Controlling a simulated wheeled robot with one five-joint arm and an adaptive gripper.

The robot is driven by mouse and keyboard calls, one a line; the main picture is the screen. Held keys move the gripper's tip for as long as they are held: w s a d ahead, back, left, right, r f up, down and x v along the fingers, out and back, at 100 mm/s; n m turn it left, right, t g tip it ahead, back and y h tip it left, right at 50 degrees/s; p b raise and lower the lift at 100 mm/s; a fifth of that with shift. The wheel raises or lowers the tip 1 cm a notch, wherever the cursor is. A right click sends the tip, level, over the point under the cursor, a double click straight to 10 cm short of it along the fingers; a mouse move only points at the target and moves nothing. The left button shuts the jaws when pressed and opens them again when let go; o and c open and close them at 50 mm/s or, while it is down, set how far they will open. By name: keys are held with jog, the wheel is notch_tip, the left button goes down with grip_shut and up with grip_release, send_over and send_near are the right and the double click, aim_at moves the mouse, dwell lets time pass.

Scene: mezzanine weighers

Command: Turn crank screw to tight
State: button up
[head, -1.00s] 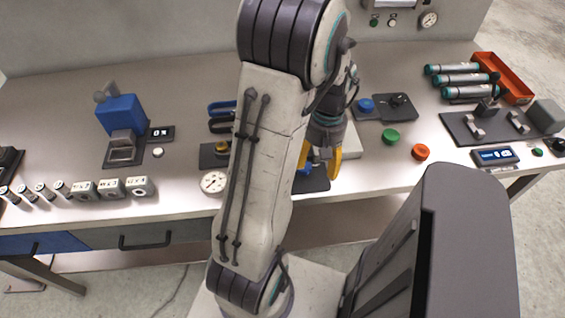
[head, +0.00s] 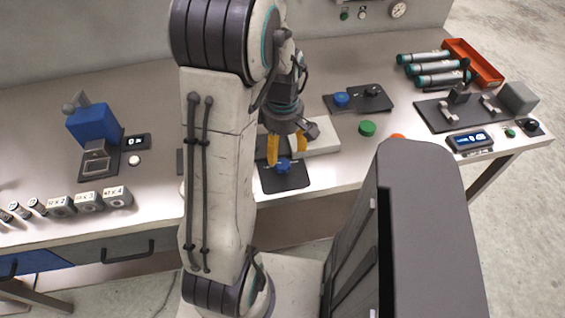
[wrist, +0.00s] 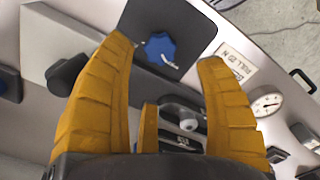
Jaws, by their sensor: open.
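My gripper (head: 287,153) is open, with its yellow fingers apart and nothing between them. It hangs above the front of the bench. A blue star-shaped knob (wrist: 160,47) sits on a dark plate (wrist: 190,22), beyond the fingertips in the wrist view. In the head view the blue knob (head: 283,166) is just below the fingers. A black knob-like part (wrist: 68,72) stands on a pale block (wrist: 40,40) beside it. A dark fixture with a grey knob (wrist: 181,113) shows between the fingers, lower down. I cannot tell for sure which part is the crank screw.
Right of my gripper are a dark plate with a blue knob (head: 341,99), a green button (head: 367,128) and a clamp plate (head: 440,116). A blue machine (head: 93,122) and weight blocks (head: 90,200) are at left. A round gauge (wrist: 265,102) is near.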

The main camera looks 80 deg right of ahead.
aim_at(283, 164)
jog(key=shift+f, duration=3.6)
jog(key=shift+o, duration=0.2)
jog(key=c, duration=1.2)
